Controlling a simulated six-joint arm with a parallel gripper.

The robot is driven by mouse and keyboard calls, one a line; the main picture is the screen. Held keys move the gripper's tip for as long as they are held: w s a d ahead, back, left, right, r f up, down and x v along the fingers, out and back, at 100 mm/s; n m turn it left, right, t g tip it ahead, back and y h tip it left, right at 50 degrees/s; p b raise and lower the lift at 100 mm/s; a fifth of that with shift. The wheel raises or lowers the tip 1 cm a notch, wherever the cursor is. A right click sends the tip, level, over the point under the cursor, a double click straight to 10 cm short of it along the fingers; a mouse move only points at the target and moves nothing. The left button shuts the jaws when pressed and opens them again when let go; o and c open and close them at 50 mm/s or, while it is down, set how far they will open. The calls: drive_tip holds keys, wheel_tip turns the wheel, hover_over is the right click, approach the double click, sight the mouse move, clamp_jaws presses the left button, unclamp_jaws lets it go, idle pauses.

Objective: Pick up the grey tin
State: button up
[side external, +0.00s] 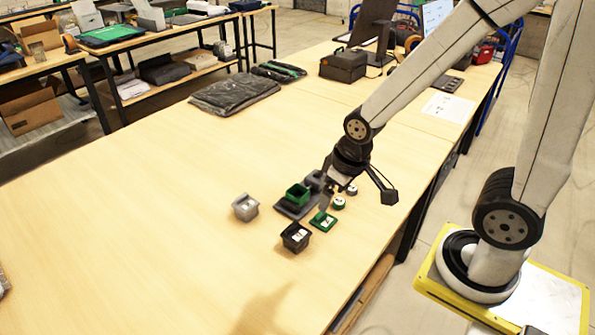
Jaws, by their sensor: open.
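My gripper (337,187) is open and low over the cluster of small items on the table, its fingers beside two small round tins. One round tin (351,190) looks greyish with a pale lid and sits just right of the fingers. The other round tin (338,203) has a pale top and a greenish side, just below the fingers. Which of them is the grey tin is hard to tell at this size. A dark grey item behind the fingers is partly hidden by my gripper. I see no object held.
A light grey square container (245,208) stands left, a black one (296,238) in front. A green box (298,194) sits by a dark flat piece (290,211); a small green tray (323,222) lies nearby. Bagged garments (235,91) lie farther back.

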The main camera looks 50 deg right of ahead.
drive_tip(key=shift+r, duration=0.1)
idle(0.7)
drive_tip(key=shift+w+v, duration=0.55)
drive_tip(key=shift+v, duration=1.85)
drive_tip(key=m+g, duration=0.3)
drive_tip(key=m, duration=1.3)
hover_over(352, 188)
wheel_tip(352, 188, down, 21)
drive_tip(key=shift+f, duration=0.35)
drive_tip(key=shift+f, duration=0.1)
drive_tip(key=shift+f, duration=1.15)
